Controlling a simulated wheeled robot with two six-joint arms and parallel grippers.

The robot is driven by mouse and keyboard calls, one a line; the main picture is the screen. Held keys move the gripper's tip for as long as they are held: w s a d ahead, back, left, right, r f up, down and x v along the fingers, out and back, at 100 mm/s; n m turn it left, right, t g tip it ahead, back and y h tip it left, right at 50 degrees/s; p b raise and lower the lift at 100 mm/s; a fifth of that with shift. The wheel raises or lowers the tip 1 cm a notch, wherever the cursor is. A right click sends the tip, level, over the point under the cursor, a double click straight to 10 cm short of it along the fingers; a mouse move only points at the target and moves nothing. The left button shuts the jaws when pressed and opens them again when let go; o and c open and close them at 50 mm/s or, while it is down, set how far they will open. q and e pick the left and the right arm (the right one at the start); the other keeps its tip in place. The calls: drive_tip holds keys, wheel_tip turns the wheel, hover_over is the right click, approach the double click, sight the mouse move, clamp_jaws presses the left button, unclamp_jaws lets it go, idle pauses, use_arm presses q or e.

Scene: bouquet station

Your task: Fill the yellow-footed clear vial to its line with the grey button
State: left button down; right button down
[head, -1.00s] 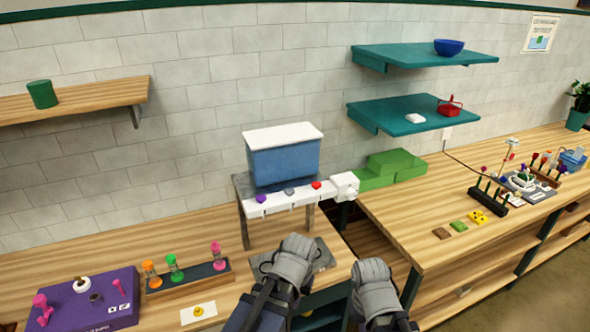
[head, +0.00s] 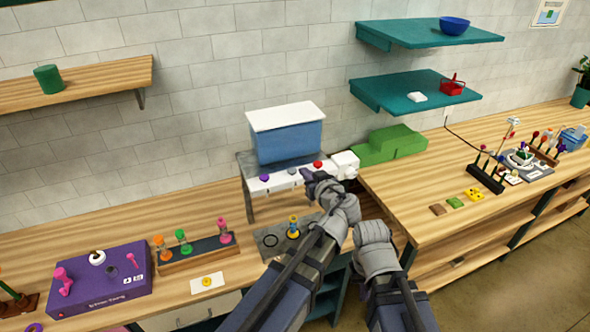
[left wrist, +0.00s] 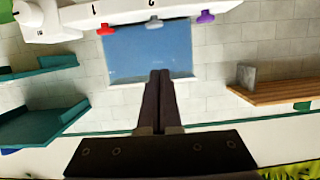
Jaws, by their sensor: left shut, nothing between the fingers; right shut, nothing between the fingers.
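The dispenser is a blue tank (head: 288,142) with a white lid on a grey stand. Its white front bar carries a purple button (head: 264,178), a grey button (head: 292,171) and a red button (head: 317,164). The yellow-footed vial (head: 293,227) stands upright on the dark plate below; its fill level is too small to tell. My left gripper (head: 308,174) is shut and empty, its tips close to the grey and red buttons; contact cannot be told. The left wrist view shows its closed fingers (left wrist: 159,75) and the grey button (left wrist: 154,22). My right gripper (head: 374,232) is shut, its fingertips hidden.
A rack (head: 198,252) of orange, green and pink vials stands left of the plate, with a purple box (head: 100,285) beyond it. A white card (head: 208,284) with a yellow mark lies in front. Green blocks (head: 388,147) stand right of the dispenser.

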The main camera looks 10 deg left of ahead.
use_arm(q)
drive_tip(key=shift+w+d+r, duration=0.15)
drive_tip(key=shift+d+r, duration=0.05)
drive_tip(key=shift+r, duration=0.05)
drive_tip(key=b, duration=0.3)
hover_over(292, 172)
drive_tip(key=d, duration=0.2)
drive_tip(key=f, duration=0.1)
drive_tip(key=s+f, duration=0.1)
drive_tip(key=shift+a+f, duration=0.25)
drive_tip(key=shift+f, duration=0.1)
drive_tip(key=shift+w+a+f+b, duration=0.15)
drive_tip(key=shift+a+f+b, duration=0.05)
drive_tip(key=shift+f+b, duration=1.55)
drive_tip(key=shift+f, duration=0.2)
